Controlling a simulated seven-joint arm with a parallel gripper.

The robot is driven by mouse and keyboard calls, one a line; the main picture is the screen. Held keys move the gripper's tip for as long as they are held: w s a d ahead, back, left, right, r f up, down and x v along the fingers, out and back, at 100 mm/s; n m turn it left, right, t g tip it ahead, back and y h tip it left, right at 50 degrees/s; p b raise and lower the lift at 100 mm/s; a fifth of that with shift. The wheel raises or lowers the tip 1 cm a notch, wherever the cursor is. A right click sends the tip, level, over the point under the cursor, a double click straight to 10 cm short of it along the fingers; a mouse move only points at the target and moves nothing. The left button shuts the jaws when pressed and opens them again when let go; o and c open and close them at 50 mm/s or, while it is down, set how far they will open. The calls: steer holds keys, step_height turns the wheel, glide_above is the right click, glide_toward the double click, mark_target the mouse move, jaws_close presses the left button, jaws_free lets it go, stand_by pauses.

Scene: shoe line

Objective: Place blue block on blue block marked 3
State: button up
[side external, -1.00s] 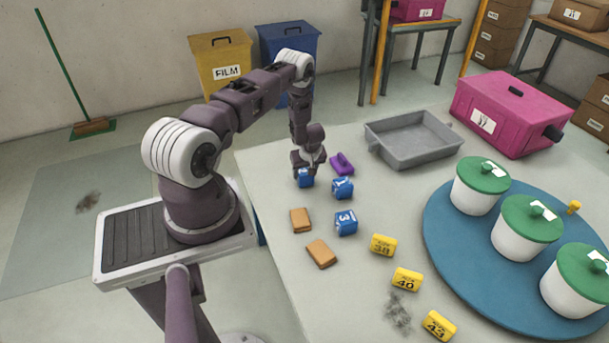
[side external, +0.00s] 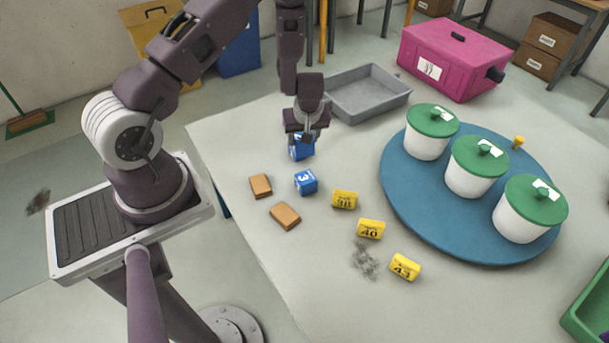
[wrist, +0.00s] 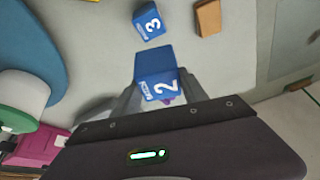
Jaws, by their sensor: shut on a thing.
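My gripper (side external: 306,136) is shut on a blue block, whose face reads 2 in the wrist view (wrist: 160,87). The blue block marked 3 (side external: 306,182) sits on the table, nearer the camera than my gripper in the side view. It also shows beyond the held block in the wrist view (wrist: 149,22), apart from it. Blue also shows just under my fingers in the side view; I cannot tell there whether it is only the held block or also the block marked 1 behind or below it.
Two brown blocks (side external: 260,186) (side external: 285,216) lie left of block 3. Several yellow size markers, one reading 40 (side external: 370,229), lie to the right. A blue round board (side external: 400,190) carries white pots with green lids. A grey tray (side external: 385,105) and pink box (side external: 450,65) stand behind.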

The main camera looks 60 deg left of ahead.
steer(key=shift+s+d+f, duration=0.15)
steer(key=shift+d+f, duration=0.55)
steer(key=shift+d, duration=0.2)
glide_above(304, 171)
steer(key=d, duration=0.2)
steer(key=f, duration=0.8)
steer(key=shift+s+d, duration=0.1)
steer(key=shift+s, duration=0.3)
steer(key=shift+f, duration=0.15)
steer(key=o, duration=1.5)
steer(key=shift+c, duration=0.2)
